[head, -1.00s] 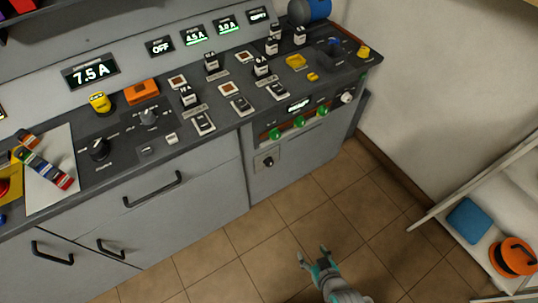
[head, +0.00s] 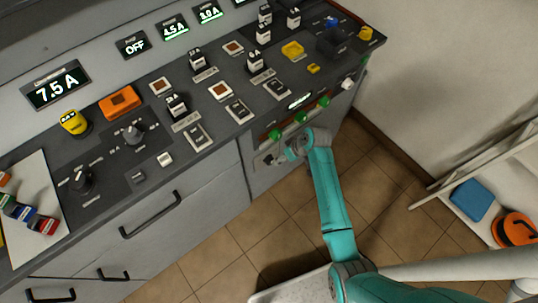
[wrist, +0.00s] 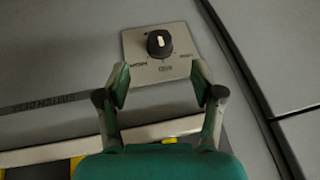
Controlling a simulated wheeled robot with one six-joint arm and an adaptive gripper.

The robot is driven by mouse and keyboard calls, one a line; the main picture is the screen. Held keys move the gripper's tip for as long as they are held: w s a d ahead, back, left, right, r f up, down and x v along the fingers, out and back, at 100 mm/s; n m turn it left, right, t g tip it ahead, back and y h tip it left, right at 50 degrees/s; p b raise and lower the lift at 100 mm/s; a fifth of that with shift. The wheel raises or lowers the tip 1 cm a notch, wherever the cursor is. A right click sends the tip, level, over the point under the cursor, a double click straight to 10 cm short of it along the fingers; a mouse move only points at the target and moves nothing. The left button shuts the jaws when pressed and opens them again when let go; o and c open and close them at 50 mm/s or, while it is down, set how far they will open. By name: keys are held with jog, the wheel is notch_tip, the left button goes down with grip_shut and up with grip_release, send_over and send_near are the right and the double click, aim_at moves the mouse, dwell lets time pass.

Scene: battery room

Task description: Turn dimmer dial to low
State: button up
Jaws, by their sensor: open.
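A black dial (wrist: 159,43) with a white mark sits on a small pale plate (wrist: 135,45) on the grey cabinet front. The mark points roughly up and down in the wrist view. My gripper (wrist: 161,84) is open and empty. Its fingertips are just short of the dial, one to each side of its line, not touching it. In the head view my gripper (head: 282,155) is at the cabinet front below the green knobs, and it largely hides the dial there.
Green knobs (head: 300,117) line the panel edge above my gripper. The grey counter (head: 215,165) carries several switches, dials and a yellow button. A shelf with a blue box (head: 472,199) and an orange reel (head: 516,229) stands right. Tiled floor is open between.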

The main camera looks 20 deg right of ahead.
aim_at(269, 160)
jog(key=x, duration=1)
jog(key=shift+w+f, duration=0.2)
jog(key=shift+w, duration=0.2)
jog(key=shift+a, duration=0.1)
jog(key=c, duration=1.1)
jog(key=shift+c, duration=0.2)
